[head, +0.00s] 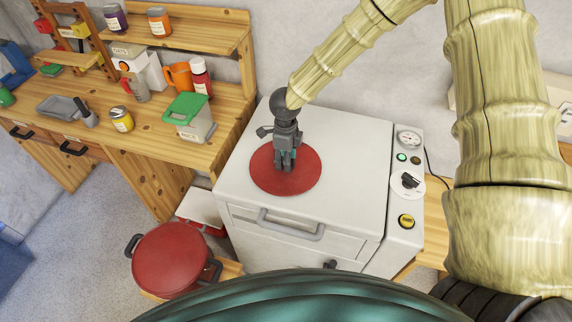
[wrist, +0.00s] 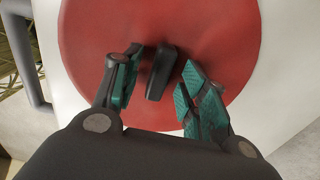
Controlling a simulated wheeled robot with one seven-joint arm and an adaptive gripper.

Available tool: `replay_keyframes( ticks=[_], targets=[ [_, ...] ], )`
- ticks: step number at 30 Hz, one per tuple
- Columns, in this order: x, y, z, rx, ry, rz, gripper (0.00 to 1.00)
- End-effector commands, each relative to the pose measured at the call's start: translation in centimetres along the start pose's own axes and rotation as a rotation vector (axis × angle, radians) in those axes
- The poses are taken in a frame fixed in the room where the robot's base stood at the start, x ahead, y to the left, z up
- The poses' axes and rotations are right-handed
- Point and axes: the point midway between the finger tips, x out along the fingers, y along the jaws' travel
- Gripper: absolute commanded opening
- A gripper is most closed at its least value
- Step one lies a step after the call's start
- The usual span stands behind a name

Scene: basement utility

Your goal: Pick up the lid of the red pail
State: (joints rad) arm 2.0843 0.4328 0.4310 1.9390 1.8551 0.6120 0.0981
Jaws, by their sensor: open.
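A round red lid (head: 270,178) lies flat on top of a white metal appliance. In the wrist view the red lid (wrist: 100,35) fills most of the picture, with a dark upright knob (wrist: 161,72) at its middle. My gripper (head: 286,168) is over the lid, pointing down. In the wrist view my gripper (wrist: 157,88) is open, with one teal-padded finger on each side of the knob and gaps showing between. A red pail (head: 172,258) with dark side handles stands low at the left; I cannot tell whether its round red top is a cover or its inside.
The white appliance (head: 240,205) has a front handle (head: 291,227) and a panel (head: 406,190) with a gauge and knobs at right. A wooden workbench (head: 165,150) at left holds a green-lidded container (head: 188,118), an orange mug (head: 179,76) and several jars.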

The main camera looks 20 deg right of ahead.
Motion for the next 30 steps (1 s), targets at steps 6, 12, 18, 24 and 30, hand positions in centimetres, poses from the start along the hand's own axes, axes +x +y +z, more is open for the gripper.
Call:
replay_keyframes(
  ticks=[6, 12, 18, 24, 30],
  targets=[
    [0.0, 0.0, 0.0, 0.000, 0.000, 0.000, 0.14],
    [0.0, 0.0, 0.0, 0.000, 0.000, 0.000, 0.00],
    [-0.1, 0.0, 0.0, 0.001, 0.000, 0.000, 0.00],
    [-0.9, -0.1, 0.0, 0.001, -0.002, 0.000, 0.00],
    [-2.7, -0.1, 0.1, 0.001, -0.003, 0.000, 0.00]
  ],
)
